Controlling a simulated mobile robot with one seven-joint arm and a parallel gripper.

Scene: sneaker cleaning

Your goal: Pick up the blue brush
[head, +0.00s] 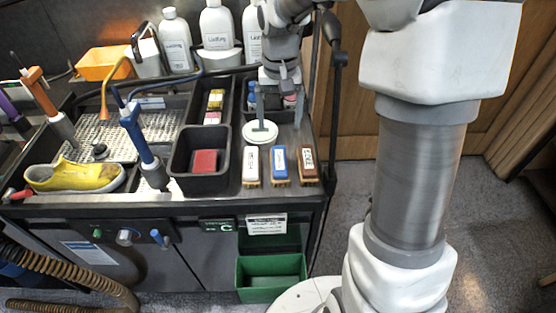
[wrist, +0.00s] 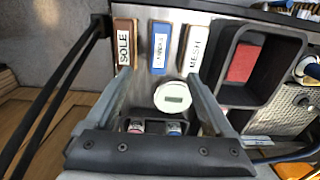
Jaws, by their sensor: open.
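The blue brush (head: 279,164) lies at the front of the bench, between a white brush (head: 251,164) and a brown brush (head: 308,164). In the wrist view the blue brush (wrist: 160,48) shows a white label and sits between the brown one marked SOLE (wrist: 124,45) and the white one marked MESH (wrist: 194,52). My gripper (head: 279,118) is open and empty, above the bench behind the brushes. In the wrist view its two fingers (wrist: 164,86) are spread wide, with the blue brush beyond and between the tips.
A round white scale (head: 260,132) is just behind the brushes. A black bin with a red block (head: 205,161) stands to the left. A yellow shoe (head: 75,177) and hoses lie further left. White bottles (head: 176,40) line the back. A dark post (head: 337,80) rises at the right edge.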

